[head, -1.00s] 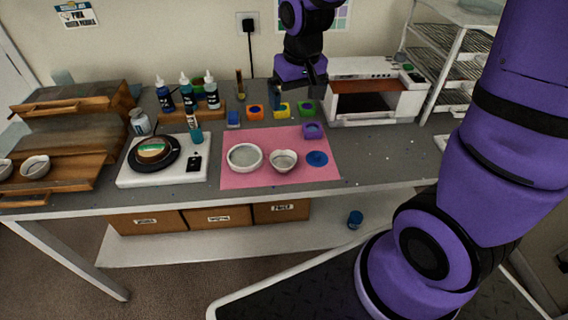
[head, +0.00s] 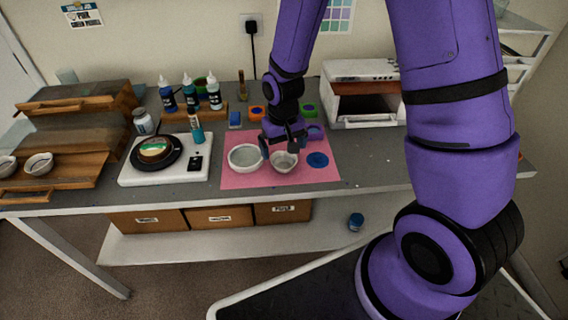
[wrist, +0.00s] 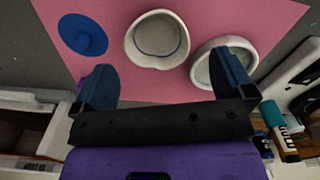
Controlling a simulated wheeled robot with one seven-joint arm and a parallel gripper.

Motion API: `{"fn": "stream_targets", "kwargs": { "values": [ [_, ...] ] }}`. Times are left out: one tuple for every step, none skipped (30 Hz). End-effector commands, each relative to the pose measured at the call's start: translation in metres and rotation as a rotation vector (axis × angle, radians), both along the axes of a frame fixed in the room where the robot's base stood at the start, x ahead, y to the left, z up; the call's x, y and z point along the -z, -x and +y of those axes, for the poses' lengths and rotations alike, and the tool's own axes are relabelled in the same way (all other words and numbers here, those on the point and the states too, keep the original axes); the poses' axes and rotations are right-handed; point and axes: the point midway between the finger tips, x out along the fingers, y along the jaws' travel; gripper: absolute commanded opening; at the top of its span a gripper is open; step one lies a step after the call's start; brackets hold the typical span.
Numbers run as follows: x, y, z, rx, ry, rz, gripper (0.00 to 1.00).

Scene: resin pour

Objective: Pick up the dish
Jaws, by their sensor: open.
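Two white dishes sit on the pink mat (head: 236,180). The left one is a round white dish (head: 244,158); the right one is a smaller white dish with a pinched, heart-like rim (head: 283,164). My gripper (head: 284,146) is open and empty, just above and behind the smaller dish. In the wrist view the smaller dish (wrist: 157,40) lies beyond and between the spread fingers (wrist: 163,82), apart from them. The round dish (wrist: 212,66) is at the right there, partly hidden by the right finger. Which one the task means, I cannot tell.
A blue disc (head: 318,160) lies on the mat's right. Left is a white scale (head: 130,172) with a black round plate; behind are bottles (head: 190,92) on a wooden stand and small colored blocks (head: 256,113). A white oven-like box (head: 362,95) stands back right.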

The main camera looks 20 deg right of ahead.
Motion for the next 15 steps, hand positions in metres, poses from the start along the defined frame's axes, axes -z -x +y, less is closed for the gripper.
{"fn": "stream_targets", "kwargs": {
  "values": [
    [0.002, 0.0, 0.0, 0.0, 0.0, 0.001, 1.0],
    [0.003, 0.0, 0.0, 0.0, 0.0, 0.001, 1.0],
    [0.005, 0.0, 0.0, 0.0, 0.0, 0.001, 1.0],
    [0.006, 0.0, 0.0, 0.0, 0.0, 0.001, 1.0],
    [0.009, 0.0, -0.001, 0.0, 0.001, 0.002, 1.0],
    [0.013, 0.0, -0.001, 0.0, 0.001, 0.002, 1.0],
    [0.017, 0.0, -0.001, -0.001, 0.001, 0.003, 1.0],
    [0.021, 0.0, -0.002, -0.001, 0.001, 0.003, 1.0],
    [0.026, 0.0, -0.002, -0.001, 0.001, 0.004, 1.0],
    [0.03, -0.001, -0.003, -0.001, 0.001, 0.003, 1.0],
    [0.034, -0.001, -0.003, -0.001, 0.001, 0.003, 1.0],
    [0.039, -0.001, -0.003, -0.001, 0.001, 0.004, 1.0],
    [0.042, -0.001, -0.003, -0.001, 0.0, 0.003, 1.0],
    [0.045, -0.001, -0.003, -0.001, 0.0, 0.002, 1.0],
    [0.048, -0.001, -0.003, -0.001, 0.0, 0.002, 1.0]
  ]
}}
